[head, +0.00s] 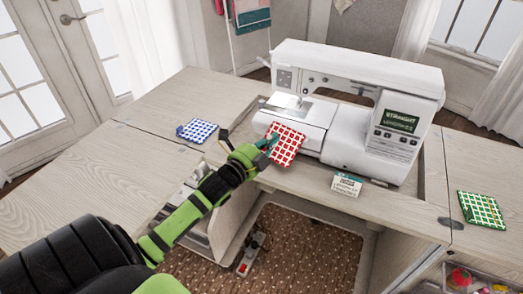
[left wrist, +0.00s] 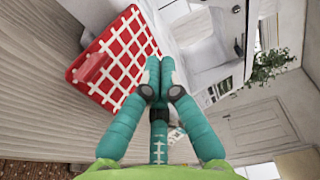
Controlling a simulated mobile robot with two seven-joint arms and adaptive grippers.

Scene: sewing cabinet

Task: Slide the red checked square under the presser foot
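The red checked square (head: 287,146) is tilted up in front of the sewing machine's (head: 345,113) lower left part. It fills the upper left of the left wrist view (left wrist: 113,62). My left gripper (head: 269,142) is at the square's left edge in the head view. The presser foot is too small to make out clearly; the machine's needle end (head: 297,98) is above the bed, behind the square. My right gripper is not in view.
A blue checked square (head: 197,131) lies on the cabinet top to the left. A green checked square (head: 481,210) lies on the right. A small white card (head: 347,184) stands in front of the machine. The left tabletop (head: 95,175) is largely clear.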

